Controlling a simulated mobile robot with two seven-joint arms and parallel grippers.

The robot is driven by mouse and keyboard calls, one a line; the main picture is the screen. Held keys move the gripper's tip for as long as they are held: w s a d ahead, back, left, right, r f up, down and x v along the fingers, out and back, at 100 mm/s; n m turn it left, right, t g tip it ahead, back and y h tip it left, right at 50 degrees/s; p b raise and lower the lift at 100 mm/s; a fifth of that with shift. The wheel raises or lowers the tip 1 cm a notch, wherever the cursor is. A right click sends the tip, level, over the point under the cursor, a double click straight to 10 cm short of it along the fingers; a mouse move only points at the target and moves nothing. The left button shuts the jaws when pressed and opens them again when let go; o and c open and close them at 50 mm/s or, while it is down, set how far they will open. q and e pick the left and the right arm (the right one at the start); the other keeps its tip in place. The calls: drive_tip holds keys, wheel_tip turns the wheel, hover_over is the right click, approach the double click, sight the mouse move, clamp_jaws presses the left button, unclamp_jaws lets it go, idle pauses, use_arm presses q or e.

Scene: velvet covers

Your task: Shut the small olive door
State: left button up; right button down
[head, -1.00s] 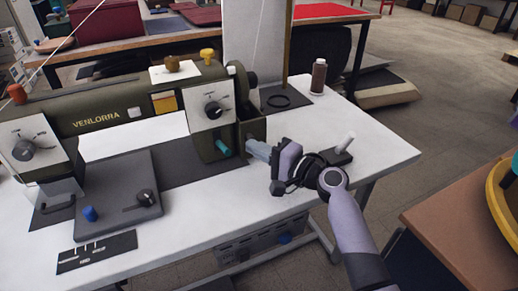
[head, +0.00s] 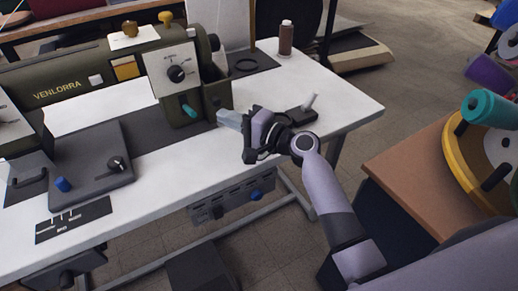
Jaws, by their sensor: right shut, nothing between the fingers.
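The olive sewing machine (head: 95,75) stands on a white table. The small olive door (head: 218,97) is at the right end of its head, beside a teal part (head: 189,111). It looks swung open, standing out from the head with a dark gap behind it. My right gripper (head: 229,119) is shut and empty. Its fingertips are at the door's lower edge; I cannot tell whether they touch it. My left gripper is not in view.
A small dark block with a white lever (head: 303,112) is just right of my gripper. A brown table (head: 410,170) stands at right.

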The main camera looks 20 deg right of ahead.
drive_tip(key=s+d, duration=0.2)
drive_tip(key=s, duration=0.8)
drive_tip(key=shift+d, duration=0.2)
